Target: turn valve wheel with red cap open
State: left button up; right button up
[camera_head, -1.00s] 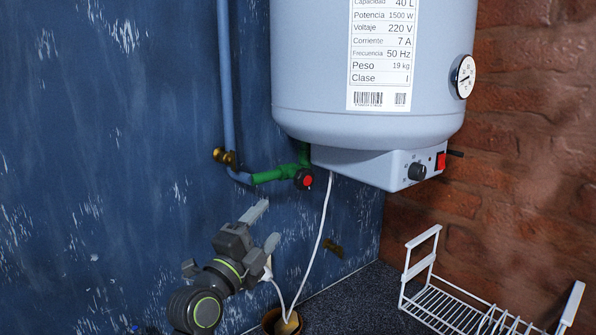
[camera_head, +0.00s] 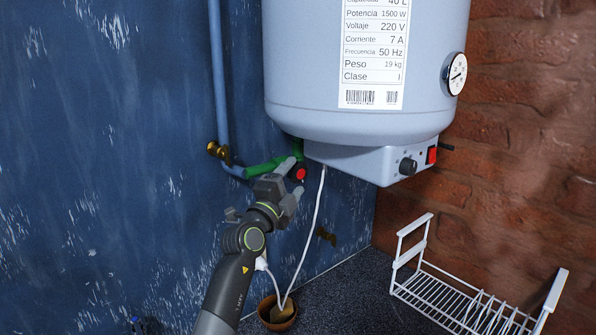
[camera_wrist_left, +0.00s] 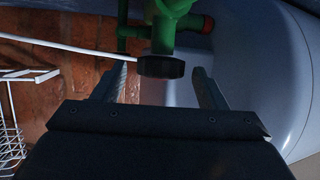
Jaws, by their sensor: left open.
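The valve wheel (camera_head: 300,176) is small and dark with a red cap (camera_head: 300,172), on the green pipe under the water heater. In the left wrist view a black wheel (camera_wrist_left: 161,67) shows edge-on below a green fitting; its cap face is hidden. My left gripper (camera_head: 292,179) is open just in front of the valve. In the left wrist view its fingertips (camera_wrist_left: 160,72) lie either side of the wheel with gaps; I cannot tell whether they reach around it in depth. My right gripper is not in view.
The grey water heater (camera_head: 365,60) hangs just above and right of the valve. A white cable (camera_head: 313,225) hangs beside my gripper into a brown pot (camera_head: 277,318). A brass fitting (camera_head: 219,152) is on the wall at left. A white wire rack (camera_head: 465,300) stands lower right.

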aim_at(298, 182)
pick_arm(q)
jog(key=shift+x, duration=1.65)
jog(key=c, duration=0.9)
jog(key=shift+f+t+b, duration=0.25)
jog(key=shift+t+b, duration=0.15)
jog(key=shift+b, duration=0.65)
jog(key=shift+c, duration=0.2)
jog(key=n+t+b, duration=0.4)
jog(key=t+b, duration=0.1)
jog(key=b, duration=2.2)
jog(key=shift+f+y, duration=0.1)
jog(key=shift+y, duration=0.2)
jog(key=shift+w+r+n+t+y+b, duration=0.1)
jog(key=shift+r+n+t+y+b, duration=0.1)
jog(key=shift+n+t+y+b, duration=0.4)
jog(key=shift+b, duration=0.35)
jog(key=shift+n+t, duration=0.3)
jog(key=shift+n, duration=0.1)
